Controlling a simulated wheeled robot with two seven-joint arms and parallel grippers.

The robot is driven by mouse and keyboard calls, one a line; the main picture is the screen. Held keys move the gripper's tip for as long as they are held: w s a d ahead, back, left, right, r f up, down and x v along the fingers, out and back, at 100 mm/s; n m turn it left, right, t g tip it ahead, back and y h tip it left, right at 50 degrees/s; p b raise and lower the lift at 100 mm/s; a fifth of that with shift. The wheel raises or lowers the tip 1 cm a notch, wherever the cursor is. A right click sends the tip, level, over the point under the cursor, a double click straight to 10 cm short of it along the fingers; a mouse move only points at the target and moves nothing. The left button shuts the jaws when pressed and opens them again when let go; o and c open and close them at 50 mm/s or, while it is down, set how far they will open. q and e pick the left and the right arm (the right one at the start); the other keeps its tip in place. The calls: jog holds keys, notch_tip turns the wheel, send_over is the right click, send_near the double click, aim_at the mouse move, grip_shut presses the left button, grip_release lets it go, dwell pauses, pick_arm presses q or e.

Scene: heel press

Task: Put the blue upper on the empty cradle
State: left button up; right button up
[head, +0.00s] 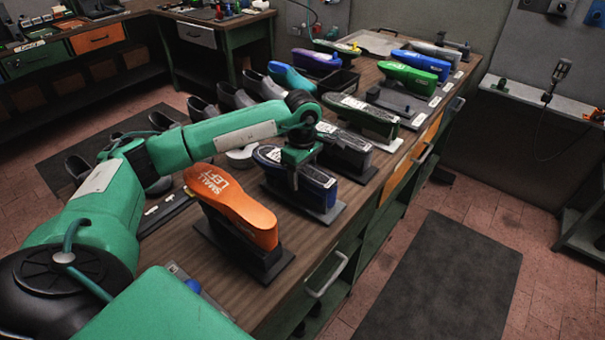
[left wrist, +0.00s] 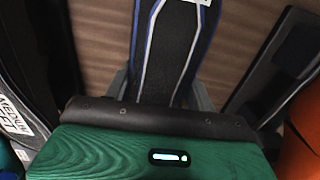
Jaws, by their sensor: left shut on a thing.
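The dark blue upper (head: 318,181) with a white label lies sole up on a dark cradle plate (head: 328,217) near the middle of the bench. My left gripper (head: 295,178) points down over it and is shut on it. In the left wrist view the upper (left wrist: 168,55) shows as a dark shape with blue edging between the fingers. Whether it is lifted off the plate is hard to tell. A low dark cradle (head: 397,101) farther along the bench holds nothing. My right gripper is out of view.
An orange form (head: 237,205) stands on its cradle nearer me. Grey shoes (head: 235,96) line the left.

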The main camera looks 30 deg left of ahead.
pick_arm(q)
jog(key=o, duration=1.2)
jog(key=shift+c, duration=0.2)
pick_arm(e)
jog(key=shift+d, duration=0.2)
pick_arm(q)
notch_tip(320, 180, up, 8)
jog(key=shift+f+b, duration=0.1)
jog(key=shift+b, duration=0.85)
jog(key=shift+r+b, duration=0.35)
jog(key=shift+r, duration=2.6)
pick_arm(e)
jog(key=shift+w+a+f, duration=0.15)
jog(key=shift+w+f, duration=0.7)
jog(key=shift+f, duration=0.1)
